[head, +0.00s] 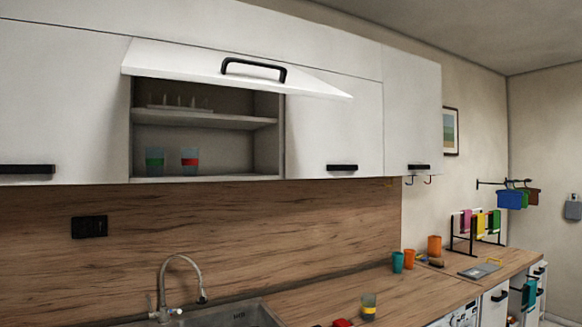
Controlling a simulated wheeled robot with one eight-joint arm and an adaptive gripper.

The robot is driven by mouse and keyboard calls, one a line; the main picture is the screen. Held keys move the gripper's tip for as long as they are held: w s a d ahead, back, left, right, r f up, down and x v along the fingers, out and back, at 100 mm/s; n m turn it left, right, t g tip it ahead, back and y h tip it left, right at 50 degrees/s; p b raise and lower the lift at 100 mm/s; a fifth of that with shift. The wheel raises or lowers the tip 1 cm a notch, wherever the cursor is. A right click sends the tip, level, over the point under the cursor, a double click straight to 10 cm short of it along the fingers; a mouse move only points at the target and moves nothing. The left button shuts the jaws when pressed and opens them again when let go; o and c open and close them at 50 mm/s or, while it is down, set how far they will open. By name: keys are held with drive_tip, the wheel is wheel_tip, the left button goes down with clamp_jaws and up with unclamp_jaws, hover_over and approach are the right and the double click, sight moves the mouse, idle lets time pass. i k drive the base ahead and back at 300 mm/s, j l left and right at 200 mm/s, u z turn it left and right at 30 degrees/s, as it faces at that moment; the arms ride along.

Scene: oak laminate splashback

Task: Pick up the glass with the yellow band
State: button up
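A glass with a yellow band (369,307) stands upright on the wooden worktop, near the bottom edge of the head view, right of the sink. The band is low on the glass, and the upper part looks grey and see-through. Two other glasses stand in the open wall cupboard: one with a green band (154,161) and one with a red band (189,161). My gripper is not in view.
A small red object (342,323) lies left of the glass, cut by the frame edge. The sink (235,315) and tap (178,275) are further left. Teal (397,262) and orange (409,259) cups stand behind. The cupboard flap (215,70) is raised.

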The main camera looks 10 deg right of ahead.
sight(368, 308)
drive_tip(key=i+l+u, duration=0.1)
drive_tip(key=l, duration=0.25)
drive_tip(key=i+l, duration=0.25)
drive_tip(key=i+l+u, duration=0.15)
drive_tip(key=l, duration=0.3)
drive_tip(key=i+l, duration=0.15)
drive_tip(key=l, duration=0.2)
drive_tip(key=i+l+u, duration=0.15)
drive_tip(key=l, duration=0.25)
drive_tip(key=i+l, duration=0.15)
drive_tip(key=l, duration=0.25)
drive_tip(key=j+u, duration=0.05)
